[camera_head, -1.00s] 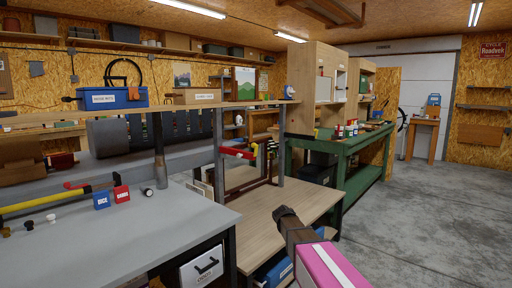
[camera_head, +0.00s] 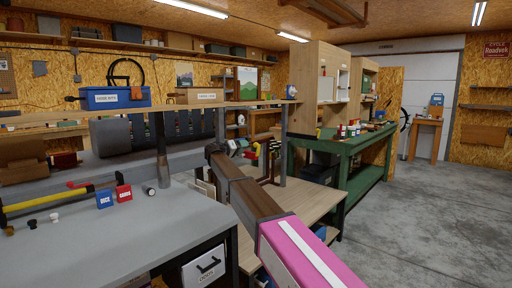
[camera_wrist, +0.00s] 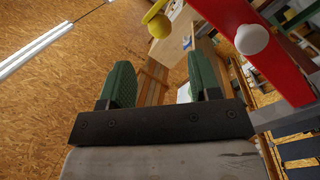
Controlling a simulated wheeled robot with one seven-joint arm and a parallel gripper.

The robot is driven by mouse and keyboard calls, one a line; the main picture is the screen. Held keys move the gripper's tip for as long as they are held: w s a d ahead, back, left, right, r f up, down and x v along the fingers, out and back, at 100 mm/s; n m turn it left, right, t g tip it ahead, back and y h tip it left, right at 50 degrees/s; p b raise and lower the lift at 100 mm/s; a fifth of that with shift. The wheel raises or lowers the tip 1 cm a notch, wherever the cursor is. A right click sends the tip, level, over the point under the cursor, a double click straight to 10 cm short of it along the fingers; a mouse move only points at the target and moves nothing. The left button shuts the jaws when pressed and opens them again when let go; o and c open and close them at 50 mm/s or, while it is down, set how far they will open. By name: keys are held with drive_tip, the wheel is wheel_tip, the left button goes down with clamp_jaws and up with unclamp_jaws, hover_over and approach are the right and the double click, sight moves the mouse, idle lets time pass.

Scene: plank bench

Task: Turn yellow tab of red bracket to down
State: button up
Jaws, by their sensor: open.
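The red bracket (camera_wrist: 277,60) shows large at the upper right in the wrist view, with a round white knob (camera_wrist: 251,39) on it. A yellow tab (camera_wrist: 158,24) with a rounded end shows at the top of that view, beyond the fingertips. My gripper (camera_wrist: 160,60) is open, with its two green fingers apart and nothing between them. In the head view my gripper (camera_head: 238,147) is beside the bracket at the shelf post, and my arm and gripper hide most of the bracket. Which way the tab points is hard to tell.
A wooden shelf (camera_head: 200,106) runs above the bracket.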

sight(256, 145)
drive_tip(key=x, duration=0.9)
drive_tip(key=shift+d, duration=0.1)
clamp_jaws()
drive_tip(key=shift+d+f, duration=0.1)
